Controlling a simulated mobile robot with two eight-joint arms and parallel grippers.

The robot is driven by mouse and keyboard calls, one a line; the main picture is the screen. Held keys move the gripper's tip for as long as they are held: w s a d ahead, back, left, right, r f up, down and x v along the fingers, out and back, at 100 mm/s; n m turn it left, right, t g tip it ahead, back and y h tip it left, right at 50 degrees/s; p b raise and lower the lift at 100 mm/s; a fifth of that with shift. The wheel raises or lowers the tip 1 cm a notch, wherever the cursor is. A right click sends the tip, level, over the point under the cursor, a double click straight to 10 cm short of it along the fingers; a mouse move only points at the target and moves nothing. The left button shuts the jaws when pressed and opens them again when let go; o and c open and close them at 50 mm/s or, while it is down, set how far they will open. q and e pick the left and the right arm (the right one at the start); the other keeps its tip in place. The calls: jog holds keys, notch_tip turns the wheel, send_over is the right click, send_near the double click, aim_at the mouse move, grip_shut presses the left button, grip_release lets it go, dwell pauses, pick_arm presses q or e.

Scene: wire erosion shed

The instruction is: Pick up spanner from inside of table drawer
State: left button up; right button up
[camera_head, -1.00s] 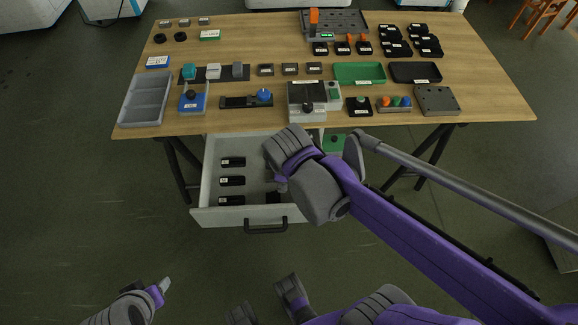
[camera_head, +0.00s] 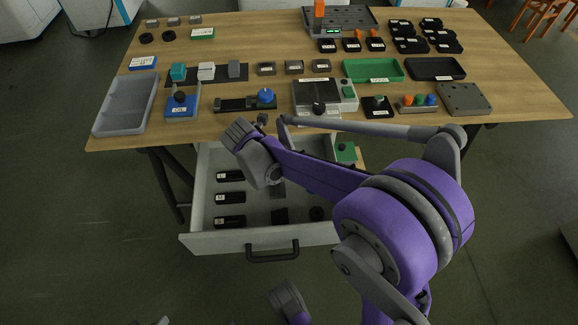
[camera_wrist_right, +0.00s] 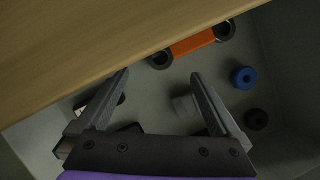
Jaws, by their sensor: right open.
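The table drawer (camera_head: 225,242) is pulled out below the table's front edge. In the right wrist view, the spanner, an orange bar with dark rounded ends (camera_wrist_right: 193,43), lies in the drawer beside the table's edge. The tabletop edge partly covers it. My right gripper (camera_wrist_right: 160,75) is open and empty, its fingers pointing toward the spanner and apart from it. In the head view my right arm hides the spanner and most of the gripper. Only a tip of my left gripper (camera_head: 163,321) shows at the bottom edge.
The wooden tabletop (camera_wrist_right: 70,50) overhangs the drawer. A blue round part (camera_wrist_right: 244,77) and a black one (camera_wrist_right: 256,119) lie in the drawer, with several black labelled blocks (camera_head: 230,198) on its left. A grey cylinder (camera_wrist_right: 184,104) shows between my fingers.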

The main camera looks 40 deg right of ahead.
jog(key=b+x, duration=0.1)
jog(key=x, duration=0.4)
jog(key=shift+s+d+f+b, duration=0.1)
jog(key=shift+s+d+b, duration=0.05)
jog(key=shift+d+b, duration=0.2)
jog(key=shift+c, duration=0.3)
grip_shut()
